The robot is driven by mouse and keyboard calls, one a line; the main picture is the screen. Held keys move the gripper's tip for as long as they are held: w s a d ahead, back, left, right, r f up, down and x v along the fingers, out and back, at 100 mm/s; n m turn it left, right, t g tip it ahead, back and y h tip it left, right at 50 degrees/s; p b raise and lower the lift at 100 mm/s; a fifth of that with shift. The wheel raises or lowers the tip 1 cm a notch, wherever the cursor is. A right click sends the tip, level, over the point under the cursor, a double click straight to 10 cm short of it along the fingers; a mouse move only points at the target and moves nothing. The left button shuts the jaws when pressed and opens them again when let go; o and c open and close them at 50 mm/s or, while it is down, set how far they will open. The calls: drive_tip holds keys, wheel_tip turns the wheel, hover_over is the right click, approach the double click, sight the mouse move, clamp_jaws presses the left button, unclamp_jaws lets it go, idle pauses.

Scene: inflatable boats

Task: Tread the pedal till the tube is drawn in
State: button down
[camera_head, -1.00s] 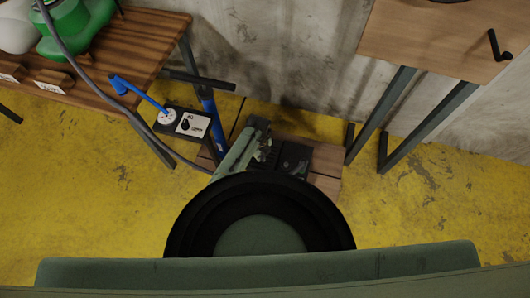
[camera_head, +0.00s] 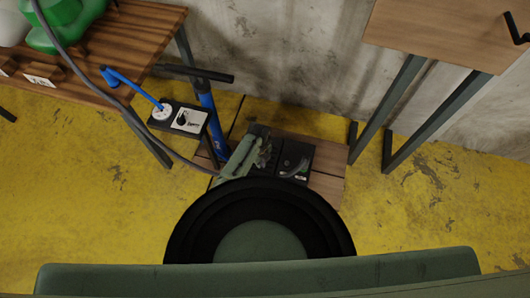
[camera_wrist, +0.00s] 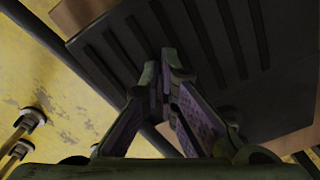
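The pedal, a black ribbed plate, fills much of the wrist view (camera_wrist: 225,40). In the head view the black pedal unit (camera_head: 297,152) sits on the wooden board (camera_head: 327,187). My gripper (camera_head: 266,150) is over its left part, and my arm hides some of it. In the wrist view my gripper (camera_wrist: 163,66) has its fingertips together in front of the ribbed face, with nothing seen between them. I cannot tell whether they touch it. A grey hose (camera_head: 72,61) runs from the upper left down towards the pedal. I cannot tell which part is the tube.
A green inflated thing (camera_head: 65,25) lies on the slatted wooden bench (camera_head: 135,50) at upper left. A blue pump (camera_head: 213,125) with a black handle and a black box with a dial (camera_head: 178,118) stand beside the pedal. A wooden table (camera_head: 430,35) is at right. Yellow floor is clear at lower left.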

wheel_tip(320, 180, up, 7)
drive_tip(key=p, duration=0.7)
drive_tip(key=shift+f+p, duration=0.2)
drive_tip(key=shift+p, duration=0.1)
drive_tip(key=shift+r+b, duration=0.2)
drive_tip(key=shift+b, duration=0.25)
drive_tip(key=shift+r, duration=0.6)
wheel_tip(320, 180, down, 9)
drive_tip(key=b, duration=0.6)
drive_tip(key=shift+r, duration=0.2)
wheel_tip(320, 180, up, 7)
drive_tip(key=p, duration=0.6)
drive_tip(key=shift+f+p, duration=0.15)
drive_tip(key=shift+p, duration=0.15)
wheel_tip(320, 180, up, 2)
drive_tip(key=shift+b, duration=0.3)
